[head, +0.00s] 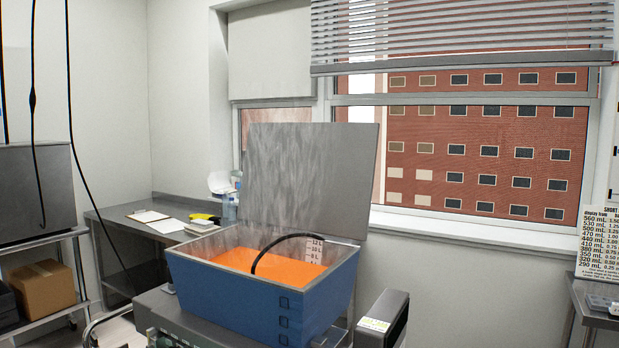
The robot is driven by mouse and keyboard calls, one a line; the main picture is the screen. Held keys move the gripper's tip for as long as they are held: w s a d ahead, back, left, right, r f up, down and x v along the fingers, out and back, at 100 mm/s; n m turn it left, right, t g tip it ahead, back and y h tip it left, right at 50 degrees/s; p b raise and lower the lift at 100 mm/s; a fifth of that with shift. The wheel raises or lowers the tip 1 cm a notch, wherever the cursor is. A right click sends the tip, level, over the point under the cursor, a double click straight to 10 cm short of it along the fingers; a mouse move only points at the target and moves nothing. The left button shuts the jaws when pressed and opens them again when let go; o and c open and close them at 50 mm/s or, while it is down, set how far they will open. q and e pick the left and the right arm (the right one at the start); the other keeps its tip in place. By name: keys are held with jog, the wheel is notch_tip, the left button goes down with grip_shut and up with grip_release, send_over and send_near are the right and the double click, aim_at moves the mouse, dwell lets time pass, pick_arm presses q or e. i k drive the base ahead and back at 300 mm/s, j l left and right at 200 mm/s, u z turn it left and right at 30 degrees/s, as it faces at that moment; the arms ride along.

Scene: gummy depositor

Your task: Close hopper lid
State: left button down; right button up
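The hopper (215,286) is a blue, open-topped box in the lower middle of the head view, with a metal rim and orange liquid (287,269) inside. Its lid (312,172), a flat grey metal panel, stands upright at the hopper's back edge, so the hopper is open. A black hose (263,252) arches over into the orange liquid beside a printed litre scale (318,248). Neither of my grippers shows in the head view.
The hopper sits on a grey machine (180,318) with a dark box-like part (384,318) at its right. A steel table (120,226) with a clipboard (148,216) and bottles stands behind left. A cart with a cardboard box (42,289) is at far left. Black cables hang at left.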

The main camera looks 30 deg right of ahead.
aim_at(346, 214)
jog(key=l+u, duration=0.15)
jog(key=l, duration=0.4)
jog(key=i+l+u, duration=0.2)
jog(key=l, duration=0.4)
jog(key=k+l+u, duration=0.15)
jog(key=l, duration=0.35)
jog(key=l+u, duration=0.15)
jog(key=l, duration=0.45)
jog(key=k+l+u, duration=0.15)
jog(key=l, duration=0.4)
jog(key=l+u, duration=0.2)
jog(key=l, duration=0.35)
jog(key=k+l+u, duration=0.15)
jog(key=l, duration=0.35)
jog(key=l+u, duration=0.15)
jog(key=l, duration=0.55)
jog(key=l+u, duration=0.1)
jog(key=l, duration=0.55)
jog(key=k+l+u, duration=0.15)
jog(key=l, duration=0.5)
